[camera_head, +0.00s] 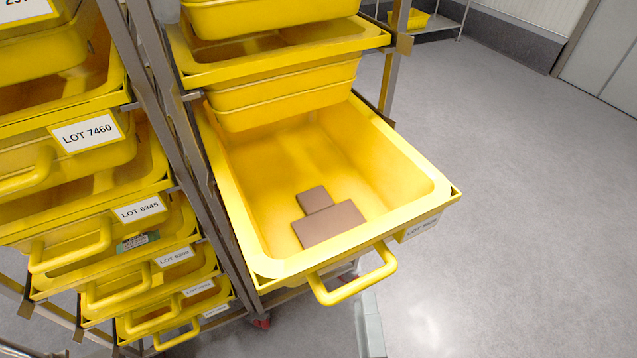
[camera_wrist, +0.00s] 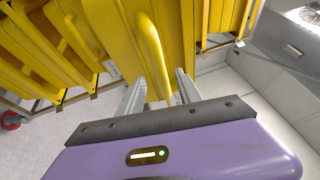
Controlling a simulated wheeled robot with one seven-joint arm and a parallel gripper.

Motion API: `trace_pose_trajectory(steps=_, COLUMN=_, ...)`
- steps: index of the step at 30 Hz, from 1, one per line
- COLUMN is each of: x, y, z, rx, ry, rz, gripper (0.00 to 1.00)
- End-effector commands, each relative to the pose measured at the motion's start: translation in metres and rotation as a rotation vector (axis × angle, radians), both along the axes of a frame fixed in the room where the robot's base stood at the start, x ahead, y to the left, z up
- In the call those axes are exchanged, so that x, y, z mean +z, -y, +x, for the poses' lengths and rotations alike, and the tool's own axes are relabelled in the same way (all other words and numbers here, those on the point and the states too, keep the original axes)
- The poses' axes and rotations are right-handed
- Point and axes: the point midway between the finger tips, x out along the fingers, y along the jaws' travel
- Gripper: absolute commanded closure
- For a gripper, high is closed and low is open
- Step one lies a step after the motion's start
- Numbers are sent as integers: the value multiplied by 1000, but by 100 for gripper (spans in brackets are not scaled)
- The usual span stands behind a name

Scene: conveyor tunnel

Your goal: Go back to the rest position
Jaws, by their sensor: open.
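My gripper (camera_wrist: 160,78) is open in the wrist view, with its two grey fingers apart. The yellow handle (camera_wrist: 150,45) of a drawer lies between the fingers in that picture; I cannot tell if they touch it. In the head view, a yellow drawer (camera_head: 408,176) is pulled out of the rack, with its handle (camera_head: 352,286) at the front. Two brown blocks, a small one (camera_head: 314,199) and a larger one (camera_head: 330,224), lie on its floor. A grey piece at the bottom edge, below the handle, is cut off.
A metal rack (camera_head: 166,95) holds several yellow bins with white lot labels on the left. More yellow bins (camera_head: 285,94) sit above the open drawer. The grey floor (camera_head: 530,200) on the right is clear. A shelf with a small yellow bin (camera_head: 408,19) stands at the back.

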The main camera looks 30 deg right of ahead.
Motion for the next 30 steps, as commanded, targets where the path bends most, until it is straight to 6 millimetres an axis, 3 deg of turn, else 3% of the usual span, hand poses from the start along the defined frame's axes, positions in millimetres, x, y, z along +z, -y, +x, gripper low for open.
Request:
trace_pose_trajectory(steps=8, x=5, y=1, z=-11, rx=18, ry=-39, rz=-90, gripper=59)
trace_pose_trajectory(steps=11, x=13, y=1, z=-29, rx=54, ry=-116, rz=-265, gripper=59)
trace_pose_trajectory(steps=21, x=30, y=8, z=-108, rx=271, ry=-507, rz=-1175, gripper=59)
trace_pose_trajectory(steps=25, x=31, y=16, z=-127, rx=339, ry=-606, rz=-1419, gripper=59)
trace_pose_trajectory(steps=30, x=31, y=22, z=-138, rx=380, ry=-661, rz=-1561, gripper=59)
